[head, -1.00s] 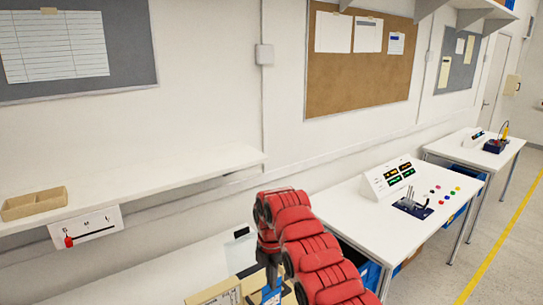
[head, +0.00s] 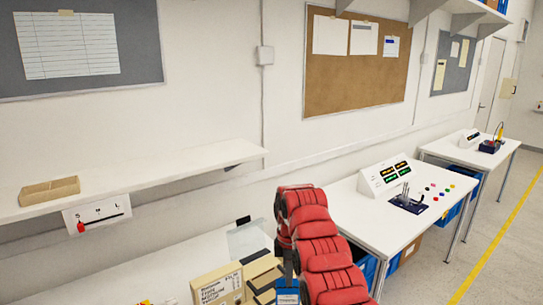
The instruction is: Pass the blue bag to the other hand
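My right arm comes in from the bottom right in red padding. Its dark gripper (head: 287,268) points down over the near table at the bottom middle. The small blue bag (head: 288,293) hangs directly below the fingers, cut off by the bottom edge. The gripper appears shut on its top, though the fingertips are small and dark. My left gripper is not in view.
A cardboard box with printed text (head: 217,286) stands left of the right gripper on the near table (head: 180,270). A shelf (head: 130,177) above holds a tan tray (head: 50,191). A white control table (head: 400,232) stands right.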

